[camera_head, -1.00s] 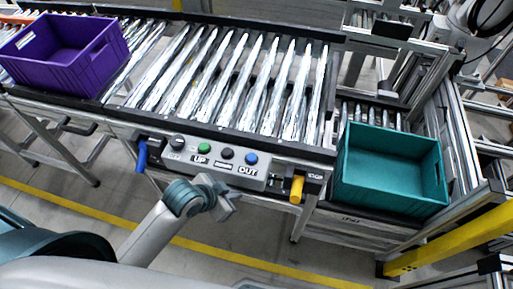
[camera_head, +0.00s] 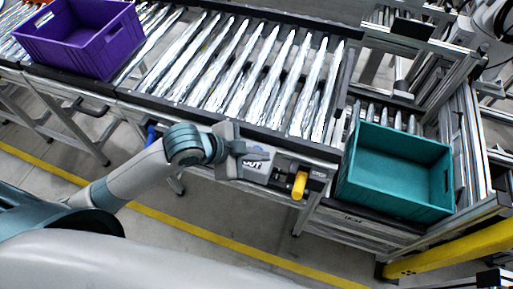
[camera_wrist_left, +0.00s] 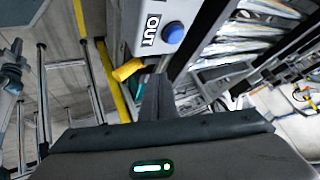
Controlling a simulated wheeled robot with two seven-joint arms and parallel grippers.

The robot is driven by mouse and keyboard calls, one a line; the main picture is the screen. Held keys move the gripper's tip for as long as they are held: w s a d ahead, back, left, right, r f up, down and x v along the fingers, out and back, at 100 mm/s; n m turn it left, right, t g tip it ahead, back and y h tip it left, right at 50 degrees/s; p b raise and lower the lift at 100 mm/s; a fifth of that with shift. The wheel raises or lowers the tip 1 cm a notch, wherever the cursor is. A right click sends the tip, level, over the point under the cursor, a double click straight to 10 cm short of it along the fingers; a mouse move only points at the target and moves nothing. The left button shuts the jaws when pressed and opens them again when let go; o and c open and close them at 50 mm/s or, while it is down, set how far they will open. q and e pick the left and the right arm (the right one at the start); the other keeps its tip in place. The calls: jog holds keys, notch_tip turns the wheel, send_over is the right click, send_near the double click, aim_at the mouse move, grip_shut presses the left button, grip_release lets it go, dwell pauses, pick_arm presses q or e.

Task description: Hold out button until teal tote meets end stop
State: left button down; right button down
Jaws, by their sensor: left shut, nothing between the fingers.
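The teal tote (camera_head: 395,188) is empty and sits on the lower roller section at the right in the head view. I cannot make out a separate end stop. The out button (camera_wrist_left: 173,32) is a blue round button beside the OUT label (camera_wrist_left: 152,29) in the left wrist view. My left gripper (camera_head: 260,155) is shut and empty over the control panel (camera_head: 232,170), hiding most of its buttons in the head view. Its shut fingers (camera_wrist_left: 154,95) point towards the panel's lower edge in the wrist view; contact with the button is not visible. My right gripper is out of view.
A purple tote (camera_head: 90,50) sits at the left of the roller conveyor (camera_head: 235,75); the rollers beside it are bare. A yellow rail (camera_head: 450,243) stands at the lower right.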

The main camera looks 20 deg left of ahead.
pick_arm(q)
jog(key=w+a+r+m+g, duration=0.1)
jog(key=w+a+r+m, duration=0.3)
jog(key=r, duration=0.3)
jog(key=shift+w+m+h, duration=0.25)
jog(key=shift+m+h, duration=0.15)
jog(key=shift+m, duration=0.3)
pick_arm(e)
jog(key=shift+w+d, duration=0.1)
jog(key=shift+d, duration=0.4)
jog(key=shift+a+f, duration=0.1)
